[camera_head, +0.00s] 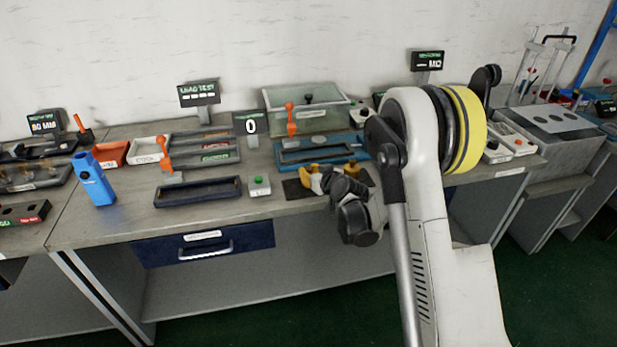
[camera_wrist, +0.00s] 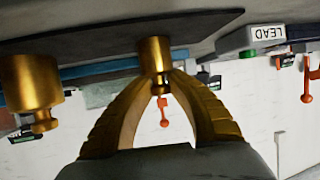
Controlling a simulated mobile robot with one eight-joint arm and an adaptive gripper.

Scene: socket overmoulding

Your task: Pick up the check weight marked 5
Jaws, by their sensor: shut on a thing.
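My gripper (camera_wrist: 158,82) is shut on a brass check weight (camera_wrist: 153,56), its two ribbed yellow fingers closing around the narrow knob. The wrist view is upside down; the weight's wide base meets or nearly meets the dark mat (camera_wrist: 110,35), and I cannot tell whether it is lifted. A larger-looking brass weight (camera_wrist: 30,82) stands apart from the fingers at the left there. In the head view my gripper (camera_head: 307,181) is low over the mat (camera_head: 293,190), partly hidden by my wrist. Brass weights (camera_head: 366,178) show just right of it. No number is readable on any weight.
A blue-framed tray (camera_head: 290,157) lies behind the mat, with a glass-sided box (camera_head: 308,118) farther back. A green-button box (camera_head: 259,186) and a dark empty tray (camera_head: 198,191) are to the left. A blue handheld tool (camera_head: 93,180) stands farther left. The bench's front edge is close.

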